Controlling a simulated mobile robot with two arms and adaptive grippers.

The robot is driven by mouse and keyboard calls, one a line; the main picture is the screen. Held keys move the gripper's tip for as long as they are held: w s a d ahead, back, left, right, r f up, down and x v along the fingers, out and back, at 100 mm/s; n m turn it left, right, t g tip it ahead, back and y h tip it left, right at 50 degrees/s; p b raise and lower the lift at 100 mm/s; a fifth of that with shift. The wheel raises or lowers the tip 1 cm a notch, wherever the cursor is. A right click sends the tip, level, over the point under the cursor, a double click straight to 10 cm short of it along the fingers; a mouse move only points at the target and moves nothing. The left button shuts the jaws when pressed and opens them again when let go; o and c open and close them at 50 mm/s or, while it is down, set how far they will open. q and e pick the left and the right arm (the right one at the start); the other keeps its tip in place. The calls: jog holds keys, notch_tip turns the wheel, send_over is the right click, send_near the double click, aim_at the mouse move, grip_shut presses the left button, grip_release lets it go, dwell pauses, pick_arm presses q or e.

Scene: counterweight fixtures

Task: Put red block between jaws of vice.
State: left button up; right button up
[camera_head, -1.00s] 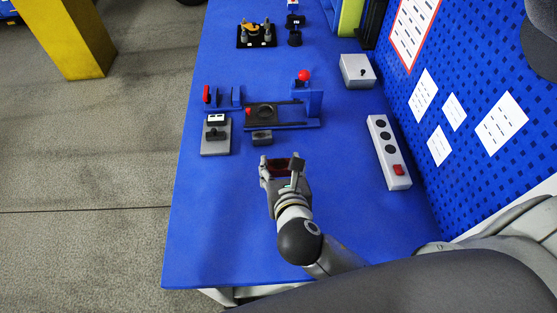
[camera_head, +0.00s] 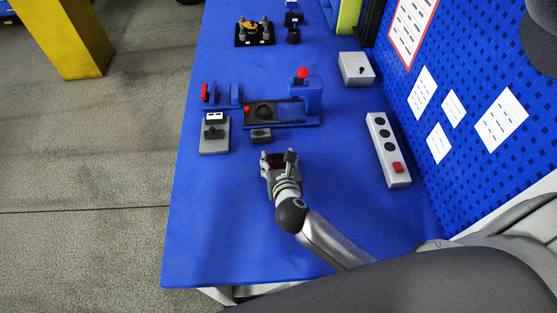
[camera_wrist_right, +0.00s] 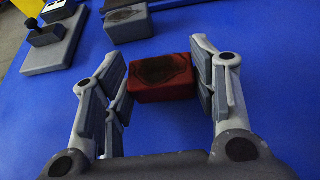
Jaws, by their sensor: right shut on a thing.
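The red block (camera_wrist_right: 162,88), with a dark patch on top, is between the fingers of my right gripper (camera_wrist_right: 160,85) in the right wrist view. The gripper is shut on it. In the head view my right gripper (camera_head: 279,157) is over the blue table, in front of the fixture that looks like the vice. The block shows there only as a small dark red patch. The vice has a blue upright (camera_head: 313,98) at its right, rails running left and a smaller blue plate (camera_head: 236,95) at the left. My left gripper is not in view.
A small grey block (camera_head: 261,136) lies between my gripper and the vice. A grey switch base (camera_head: 214,146) is to the left, a white switch strip (camera_head: 389,152) to the right and a white box (camera_head: 356,69) behind. The table front (camera_head: 215,230) is clear.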

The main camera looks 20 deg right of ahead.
jog(key=shift+f, duration=0.15)
jog(key=o, duration=1.1)
jog(key=shift+c, duration=0.2)
